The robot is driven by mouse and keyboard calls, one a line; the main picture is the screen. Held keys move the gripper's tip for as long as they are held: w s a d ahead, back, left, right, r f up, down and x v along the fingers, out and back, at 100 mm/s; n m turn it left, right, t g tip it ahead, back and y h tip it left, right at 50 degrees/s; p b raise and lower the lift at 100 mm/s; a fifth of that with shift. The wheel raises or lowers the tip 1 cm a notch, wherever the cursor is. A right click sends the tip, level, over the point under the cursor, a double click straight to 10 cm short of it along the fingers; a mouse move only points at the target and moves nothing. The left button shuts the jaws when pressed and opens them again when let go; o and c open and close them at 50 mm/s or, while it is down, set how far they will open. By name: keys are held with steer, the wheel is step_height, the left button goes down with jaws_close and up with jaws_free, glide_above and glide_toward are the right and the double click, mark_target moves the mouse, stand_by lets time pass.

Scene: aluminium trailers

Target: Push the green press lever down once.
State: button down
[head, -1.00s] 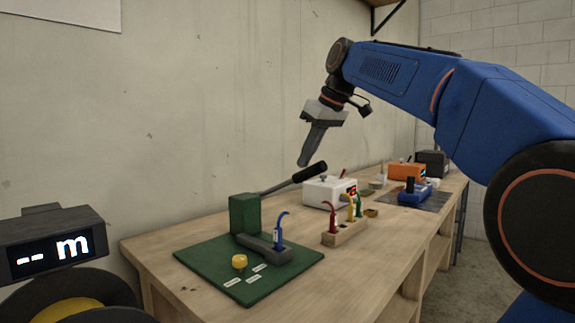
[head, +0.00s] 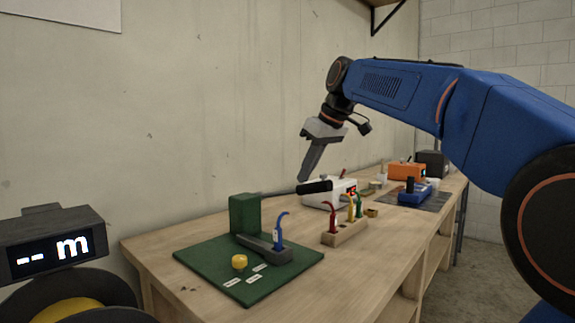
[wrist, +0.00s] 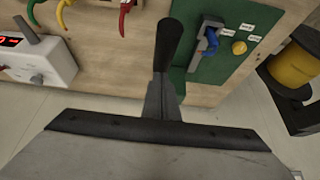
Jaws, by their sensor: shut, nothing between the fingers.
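The green press (head: 244,214) stands on a green base plate (head: 207,272) on the bench. Its lever ends in a black handle (head: 315,186), and the lever now lies about level. My gripper (head: 303,179) is shut and empty, pointing down with its tips right at the handle; they look in contact from above. In the wrist view the black handle (wrist: 169,42) juts out past my gripper fingers (wrist: 161,78), and the lever's rod is mostly hidden behind them. Part of the green press also shows beside the fingers (wrist: 180,82).
A grey bar and a blue hooked piece (head: 278,232) and a yellow knob (head: 239,262) are on the plate. A wooden rack (head: 345,233) with coloured hooked pieces stands to the right. A white box (head: 325,198) with a red display is behind the handle.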

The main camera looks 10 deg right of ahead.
mark_target(306, 188)
steer(key=shift+f, duration=2.35)
step_height(306, 188, up, 16)
stand_by(1.4)
steer(key=shift+d, duration=0.15)
